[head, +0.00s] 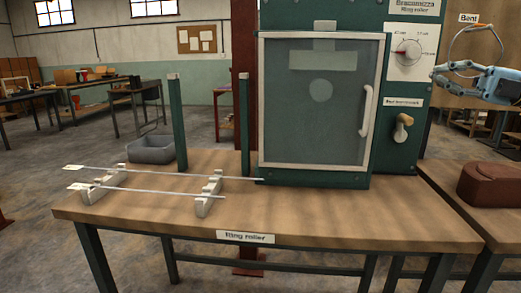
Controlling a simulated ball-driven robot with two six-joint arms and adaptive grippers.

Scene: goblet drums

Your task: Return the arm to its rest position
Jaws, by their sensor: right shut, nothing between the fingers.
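My right gripper (438,75) comes in from the right edge at mid-height, just right of the ring roller's control panel. Its fingers point left and are shut on nothing. A thin bent metal ring (462,32) shows at the gripper, under a sign reading "Bent". The gripper overlaps the lower part of the ring, and I cannot tell whether they touch. My left gripper is not in view.
The green ring roller (270,105) stands on a wooden table (330,215), its clear door (320,100) shut. Two thin rods (150,190) lie on grey supports at the left. A grey bin (151,149) stands behind. A brown block (490,185) sits on the right table.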

